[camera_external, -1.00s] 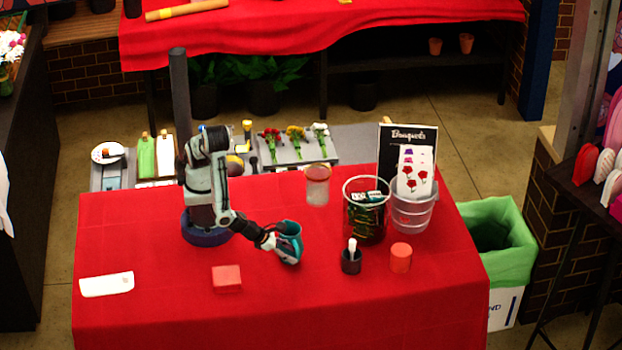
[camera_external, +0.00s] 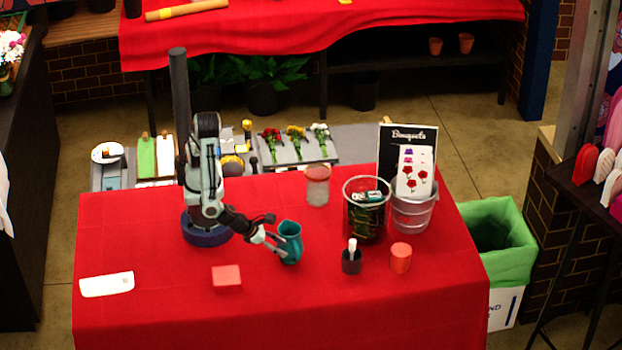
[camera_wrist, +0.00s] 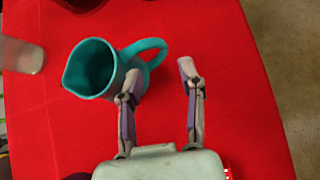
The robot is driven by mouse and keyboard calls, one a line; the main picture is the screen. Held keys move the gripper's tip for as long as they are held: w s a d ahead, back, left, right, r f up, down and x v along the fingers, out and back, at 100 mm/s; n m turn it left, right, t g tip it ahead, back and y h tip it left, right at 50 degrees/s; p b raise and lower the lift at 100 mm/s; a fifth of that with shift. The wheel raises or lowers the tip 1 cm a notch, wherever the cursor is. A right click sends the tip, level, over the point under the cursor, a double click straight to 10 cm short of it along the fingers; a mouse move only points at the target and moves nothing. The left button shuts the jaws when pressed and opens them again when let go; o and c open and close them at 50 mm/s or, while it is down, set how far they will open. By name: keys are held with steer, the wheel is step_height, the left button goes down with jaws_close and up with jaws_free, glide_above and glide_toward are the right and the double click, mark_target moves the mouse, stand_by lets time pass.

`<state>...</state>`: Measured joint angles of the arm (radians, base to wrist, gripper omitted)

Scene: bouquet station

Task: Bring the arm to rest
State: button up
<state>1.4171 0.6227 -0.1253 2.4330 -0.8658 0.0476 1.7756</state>
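A teal pitcher (camera_external: 289,243) stands upright on the red table, right of my arm. In the wrist view the pitcher (camera_wrist: 95,70) shows its open mouth, with its handle toward the upper right. My gripper (camera_external: 274,232) is just left of the pitcher. In the wrist view my gripper (camera_wrist: 160,78) is open, with its fingers apart and nothing held between them. One finger overlaps the pitcher's side near the handle; I cannot tell whether it touches.
A glass jar (camera_external: 318,186), a glass bucket of dark items (camera_external: 366,220) and a metal bucket (camera_external: 411,212) stand behind right. A red block (camera_external: 226,278) lies in front. The front table is largely clear.

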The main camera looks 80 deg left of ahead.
steer(key=w+a+r+n+g+y, duration=0.1)
steer(key=a+r+n, duration=0.1)
steer(key=n, duration=0.4)
steer(key=w+a+r+n+g+y, duration=0.1)
steer(key=a+r+n+g, duration=0.1)
steer(key=a+n, duration=0.3)
steer(key=w+a+r+n+g+y, duration=0.1)
steer(key=w+a+r+n, duration=0.1)
steer(key=n, duration=0.6)
steer(key=shift+a+r+n, duration=0.4)
steer(key=shift+a+r, duration=0.05)
steer(key=shift+a, duration=0.4)
steer(key=s+a+r+n+g+h, duration=0.1)
steer(key=s+a+r+n+g, duration=0.1)
steer(key=s+a+r+n, duration=0.2)
steer(key=s+a+r+n+g+h, duration=0.1)
steer(key=s+a+r+n+g, duration=0.2)
steer(key=s+a+n, duration=0.3)
steer(key=a+r+n, duration=0.1)
steer(key=a+n, duration=0.3)
steer(key=n, duration=0.4)
steer(key=shift+s+a+h, duration=0.25)
steer(key=shift+a+h, duration=0.05)
steer(key=shift+a, duration=0.05)
